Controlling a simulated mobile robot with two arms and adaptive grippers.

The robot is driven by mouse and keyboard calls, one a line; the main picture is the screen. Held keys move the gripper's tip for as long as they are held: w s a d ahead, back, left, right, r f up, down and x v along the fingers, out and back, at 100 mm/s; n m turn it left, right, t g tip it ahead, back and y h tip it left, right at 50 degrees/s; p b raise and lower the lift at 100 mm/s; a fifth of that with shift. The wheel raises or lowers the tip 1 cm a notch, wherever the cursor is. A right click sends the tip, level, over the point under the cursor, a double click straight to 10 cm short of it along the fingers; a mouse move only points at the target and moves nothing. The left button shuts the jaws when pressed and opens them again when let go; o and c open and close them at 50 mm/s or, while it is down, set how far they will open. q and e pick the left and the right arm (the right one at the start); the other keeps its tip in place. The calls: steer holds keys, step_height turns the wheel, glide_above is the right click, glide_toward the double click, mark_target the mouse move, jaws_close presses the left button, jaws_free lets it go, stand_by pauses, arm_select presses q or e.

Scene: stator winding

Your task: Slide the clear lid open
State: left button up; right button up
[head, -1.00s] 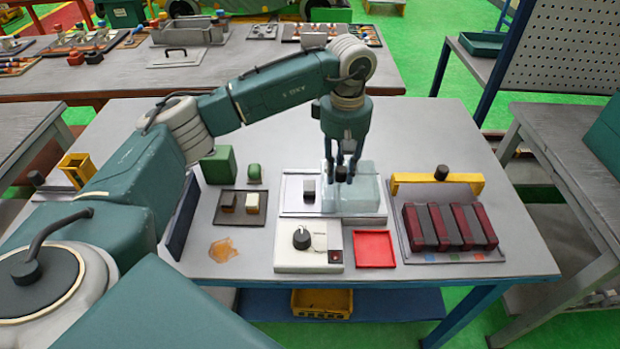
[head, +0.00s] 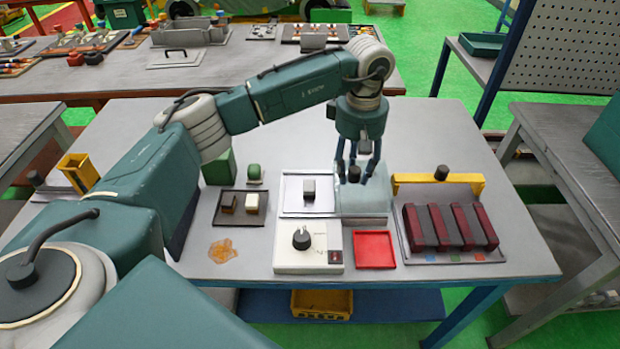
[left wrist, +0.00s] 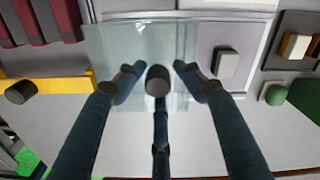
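The clear lid (head: 363,203) is a pale see-through block with a black knob (head: 354,173) on top. It lies over the right part of a white-grey tray (head: 310,211), and the tray's left part with a small grey block (head: 309,189) is uncovered. The lid also shows in the left wrist view (left wrist: 110,45). My left gripper (head: 358,176) points down, its fingers spread around the knob. In the left wrist view, the knob (left wrist: 158,80) sits between the fingertips, with small gaps seen at its sides. Whether any finger touches it is unclear. My right gripper is not in view.
A yellow-handled rack (head: 438,179) with dark red blocks stands to the lid's right. A white box with a dial (head: 308,254) and a red tray (head: 374,249) are in front. A dark tray with small blocks (head: 238,218) is at left.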

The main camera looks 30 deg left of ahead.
arm_select(q)
steer(key=shift+s+a+f, duration=0.1)
steer(key=shift+f, duration=0.1)
steer(key=shift+w+r+p, duration=0.2)
steer(key=shift+r+p, duration=0.5)
steer(key=shift+r, duration=0.55)
steer(key=shift+r+p, duration=0.95)
steer(key=shift+r, duration=0.95)
